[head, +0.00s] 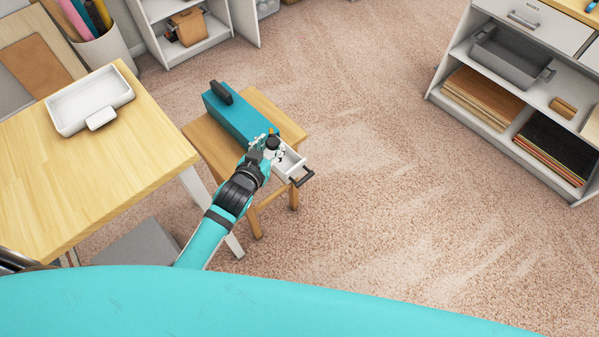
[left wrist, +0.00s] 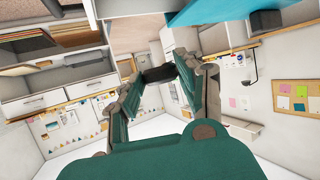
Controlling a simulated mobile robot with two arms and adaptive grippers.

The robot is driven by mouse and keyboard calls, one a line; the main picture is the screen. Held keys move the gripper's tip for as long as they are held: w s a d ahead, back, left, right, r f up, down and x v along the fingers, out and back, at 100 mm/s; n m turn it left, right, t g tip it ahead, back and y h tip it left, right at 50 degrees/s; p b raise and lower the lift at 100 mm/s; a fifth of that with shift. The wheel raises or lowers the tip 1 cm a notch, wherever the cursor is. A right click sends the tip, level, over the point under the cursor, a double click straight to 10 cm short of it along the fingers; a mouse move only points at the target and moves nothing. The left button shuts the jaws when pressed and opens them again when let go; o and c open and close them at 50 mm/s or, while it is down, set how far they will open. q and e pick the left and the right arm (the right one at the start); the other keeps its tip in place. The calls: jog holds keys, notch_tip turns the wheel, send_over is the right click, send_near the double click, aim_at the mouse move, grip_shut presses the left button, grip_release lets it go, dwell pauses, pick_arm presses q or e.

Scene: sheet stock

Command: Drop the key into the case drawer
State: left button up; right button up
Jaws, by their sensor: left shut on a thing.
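The teal case (head: 233,112) with a black handle on top stands on a small wooden stool. Its white drawer (head: 289,163) is pulled out at the front right, with a dark pull on its face. My left gripper (head: 272,146) is over the inner part of the open drawer, close to the case front, and hides part of both. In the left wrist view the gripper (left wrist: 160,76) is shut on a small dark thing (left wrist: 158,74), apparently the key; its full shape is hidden. Part of the teal case also shows at the top there (left wrist: 210,12). My right gripper is not in view.
The wooden stool (head: 208,140) carries the case. A wooden table (head: 120,170) with a white tray (head: 62,122) stands at left. A shelf unit (head: 445,88) with a grey bin and sheet stock stands at right. Carpet (head: 390,200) between is clear.

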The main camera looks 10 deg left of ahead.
pick_arm(q)
jog(key=shift+w+d+f, duration=0.1)
jog(key=shift+d+f, duration=0.05)
jog(key=shift+f, duration=0.7)
notch_tip(320, 180, down, 6)
jog(key=b, duration=0.6)
jog(key=shift+b, duration=0.4)
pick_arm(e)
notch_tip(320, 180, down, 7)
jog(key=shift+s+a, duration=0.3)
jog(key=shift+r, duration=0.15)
pick_arm(q)
jog(key=o, duration=1.3)
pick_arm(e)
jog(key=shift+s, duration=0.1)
